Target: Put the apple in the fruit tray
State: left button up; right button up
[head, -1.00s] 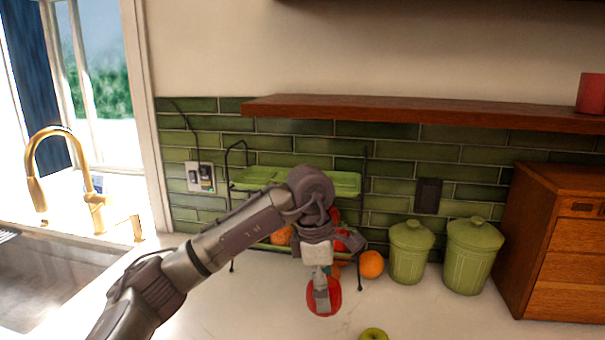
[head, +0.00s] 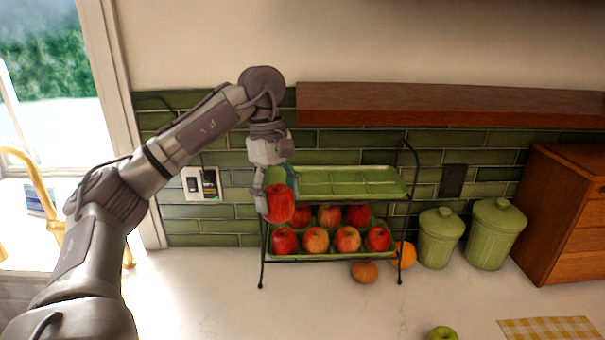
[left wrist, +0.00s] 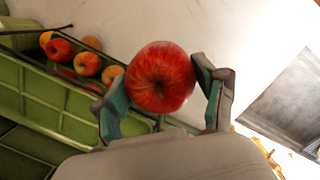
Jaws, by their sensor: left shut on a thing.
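My left gripper (head: 276,185) is shut on a red apple (head: 280,204), with a finger on either side of it. In the left wrist view the apple (left wrist: 162,77) sits between the two fingertips. In the head view it overlaps the left end of a two-level wire rack. The rack's upper green tray (head: 350,182) is empty. Its lower green tray (head: 330,257) holds several red apples (head: 347,239). The left wrist view shows the green upper tray (left wrist: 50,105) to the left of the held apple. My right gripper is not in view.
An orange (head: 404,255) and a brownish-orange fruit (head: 364,271) lie by the rack's right side. Two green canisters (head: 440,240) stand farther right, beside a wooden cabinet (head: 575,215). A green apple (head: 442,333) and a yellow checked cloth (head: 550,328) lie in front. A wooden shelf (head: 450,108) hangs above.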

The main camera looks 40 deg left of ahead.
pick_arm(q)
jog(key=w+a+p, duration=0.2)
jog(key=w+a, duration=0.1)
jog(key=w+a+p, duration=0.1)
jog(key=w+a, duration=0.2)
jog(key=w, duration=0.1)
jog(key=w+a+p, duration=0.2)
jog(key=w+a, duration=0.1)
jog(key=w, duration=0.1)
jog(key=shift+w+r+p, duration=0.2)
jog(key=shift+p, duration=0.1)
jog(key=shift+w+a+f, duration=0.1)
jog(key=shift+w+a, duration=0.15)
jog(key=shift+w+a+f, duration=0.1)
jog(key=shift+f+p, duration=0.3)
jog(key=shift+p, duration=0.2)
notch_tip(320, 180, down, 2)
jog(key=shift+a+f+p, duration=0.1)
jog(key=shift+p, duration=0.65)
jog(key=shift+f, duration=0.45)
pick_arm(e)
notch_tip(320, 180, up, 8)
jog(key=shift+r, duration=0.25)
